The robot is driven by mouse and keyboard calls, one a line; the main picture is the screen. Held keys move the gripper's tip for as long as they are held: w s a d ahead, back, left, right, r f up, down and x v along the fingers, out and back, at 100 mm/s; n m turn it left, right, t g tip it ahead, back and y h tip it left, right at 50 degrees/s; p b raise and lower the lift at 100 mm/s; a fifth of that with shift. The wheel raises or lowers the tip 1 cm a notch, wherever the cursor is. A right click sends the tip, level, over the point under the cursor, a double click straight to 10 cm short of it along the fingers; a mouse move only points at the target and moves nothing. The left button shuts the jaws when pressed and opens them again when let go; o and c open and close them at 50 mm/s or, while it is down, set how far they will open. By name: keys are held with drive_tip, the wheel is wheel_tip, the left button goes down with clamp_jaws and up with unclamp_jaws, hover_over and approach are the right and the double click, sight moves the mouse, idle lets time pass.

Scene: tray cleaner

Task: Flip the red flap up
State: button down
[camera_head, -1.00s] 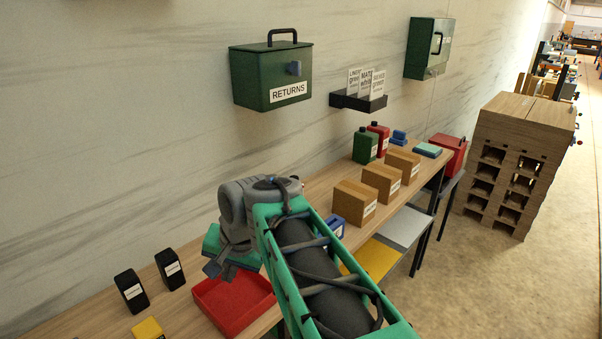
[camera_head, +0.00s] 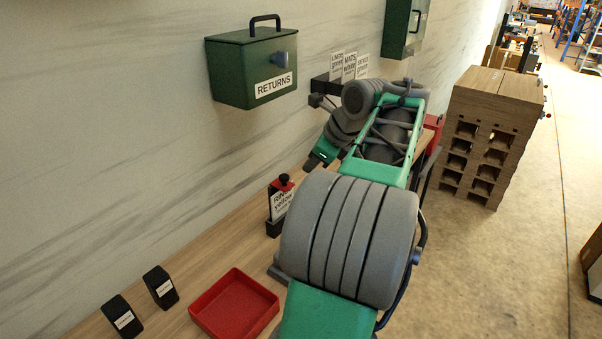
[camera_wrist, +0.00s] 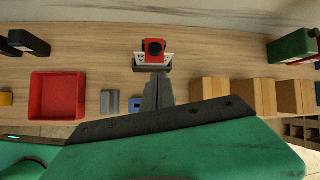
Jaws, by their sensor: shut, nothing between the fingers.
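The red flap (camera_head: 284,183) sits at the top of a small dark stand on the bench, above a white card lettered in yellow (camera_head: 281,203). In the wrist view the red piece (camera_wrist: 149,57), with a dark round part on it, is just beyond my fingertips. My gripper (camera_wrist: 155,80) is shut and empty, pointing at the stand. The rest of my arm hides the bench to the right.
A red tray (camera_head: 207,294) and two black labelled blocks (camera_head: 160,286) are left of the stand. Cardboard boxes (camera_wrist: 254,94) stand to the right. A green RETURNS box (camera_head: 228,75) and a card rack (camera_head: 322,88) hang on the wall.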

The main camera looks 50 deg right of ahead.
sight(291, 185)
drive_tip(key=b+x, duration=0.1)
drive_tip(key=x, duration=0.8)
drive_tip(key=shift+w+f+b, duration=0.15)
drive_tip(key=shift+b, duration=0.25)
